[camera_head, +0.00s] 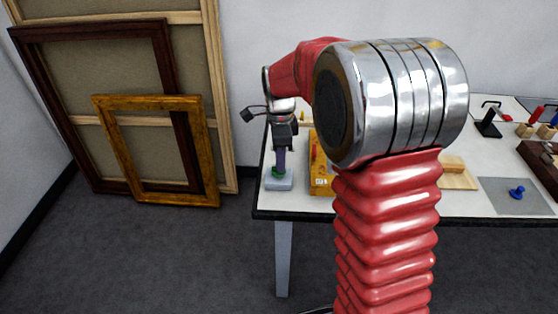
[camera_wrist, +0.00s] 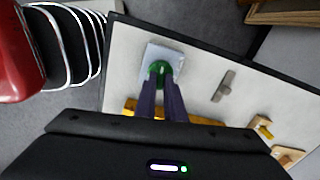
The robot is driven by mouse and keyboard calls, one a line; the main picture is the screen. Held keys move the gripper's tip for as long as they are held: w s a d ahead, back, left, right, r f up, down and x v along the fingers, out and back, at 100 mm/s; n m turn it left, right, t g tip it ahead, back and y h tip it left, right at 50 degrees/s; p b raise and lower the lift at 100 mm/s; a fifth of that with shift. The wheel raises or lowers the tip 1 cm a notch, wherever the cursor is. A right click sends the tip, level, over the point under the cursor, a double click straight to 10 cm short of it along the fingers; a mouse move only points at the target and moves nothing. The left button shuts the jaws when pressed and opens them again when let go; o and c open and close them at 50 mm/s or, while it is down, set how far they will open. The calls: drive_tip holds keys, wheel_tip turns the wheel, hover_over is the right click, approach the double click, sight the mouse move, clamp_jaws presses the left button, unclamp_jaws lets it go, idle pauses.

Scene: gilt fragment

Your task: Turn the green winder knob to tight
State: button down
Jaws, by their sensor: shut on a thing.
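The green winder knob (camera_wrist: 159,68) sits on a pale grey-blue block (camera_wrist: 176,57) near the table's edge. In the head view the knob (camera_head: 278,171) shows as a small green patch on top of the block (camera_head: 279,183), at the table's left front corner. My gripper (camera_wrist: 162,84) points down onto the knob, with its two dark purple fingers on either side of it and shut on it. In the head view my gripper (camera_head: 279,166) stands upright above the block. The fingers hide part of the knob, and I cannot read any tight mark.
A grey mat (camera_head: 497,197) with a blue knob-like piece (camera_head: 517,192) lies further right. Frames (camera_head: 160,190) lean at left.

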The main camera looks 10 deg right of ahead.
drive_tip(key=m, duration=0.7)
drive_tip(key=shift+w+a+r, duration=0.15)
drive_tip(key=shift+r, duration=0.05)
drive_tip(key=m, duration=0.6)
drive_tip(key=shift+m, duration=0.3)
drive_tip(key=c, duration=1.8)
unclamp_jaws()
drive_tip(key=shift+s+f, duration=0.15)
drive_tip(key=shift+s, duration=0.05)
drive_tip(key=shift+c, duration=0.2)
wheel_tip(320, 180, up, 14)
drive_tip(key=shift+f, duration=0.15)
